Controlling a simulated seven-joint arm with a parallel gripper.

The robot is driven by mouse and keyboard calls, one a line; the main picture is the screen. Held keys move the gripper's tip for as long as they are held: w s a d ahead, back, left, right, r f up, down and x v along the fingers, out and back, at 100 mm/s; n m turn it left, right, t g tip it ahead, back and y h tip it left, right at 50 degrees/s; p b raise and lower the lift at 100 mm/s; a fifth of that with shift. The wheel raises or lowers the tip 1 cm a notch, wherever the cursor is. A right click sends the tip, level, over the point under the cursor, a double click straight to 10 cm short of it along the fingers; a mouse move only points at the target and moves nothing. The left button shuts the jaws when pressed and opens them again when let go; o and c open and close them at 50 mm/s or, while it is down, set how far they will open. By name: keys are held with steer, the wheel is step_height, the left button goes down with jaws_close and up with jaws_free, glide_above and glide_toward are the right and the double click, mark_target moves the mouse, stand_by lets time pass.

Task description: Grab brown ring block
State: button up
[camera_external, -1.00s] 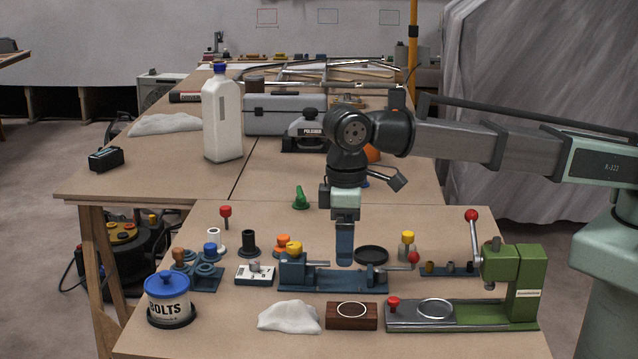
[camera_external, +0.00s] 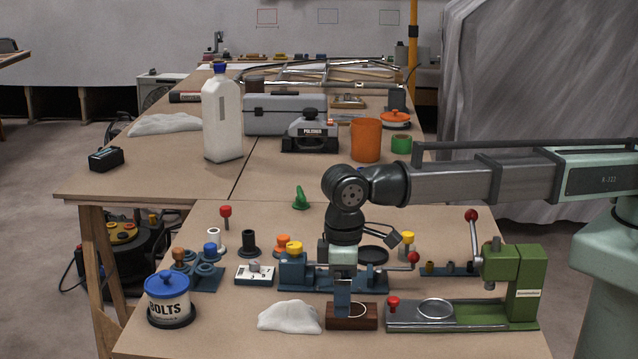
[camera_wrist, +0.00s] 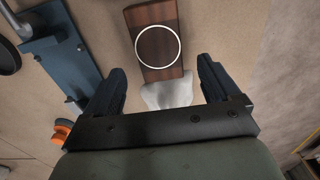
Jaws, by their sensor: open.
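The brown ring block (camera_external: 368,320) is a dark wooden block with a pale ring on its top. It lies near the table's front edge, between a white cloth and a green press. My gripper (camera_external: 343,308) points down at the block in the external view and hides part of its left half; I cannot tell the exact gap. In the wrist view the block (camera_wrist: 158,62) lies ahead of the two spread fingers of my gripper (camera_wrist: 157,82), with its whole ring showing. The jaws are open with nothing held between them.
The white cloth (camera_external: 290,316) lies just left of the block. The green press (camera_external: 524,280) with its metal base stands at right. A blue vise-like fixture (camera_external: 318,280) is behind the block. A bolts tin (camera_external: 170,300) stands at left. Bare table lies in front.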

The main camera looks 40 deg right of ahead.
steer(key=shift+f, duration=1.5)
steer(key=shift+c, duration=0.3)
steer(key=c, duration=1.1)
steer(key=shift+r, duration=0.15)
steer(key=shift+c, duration=0.2)
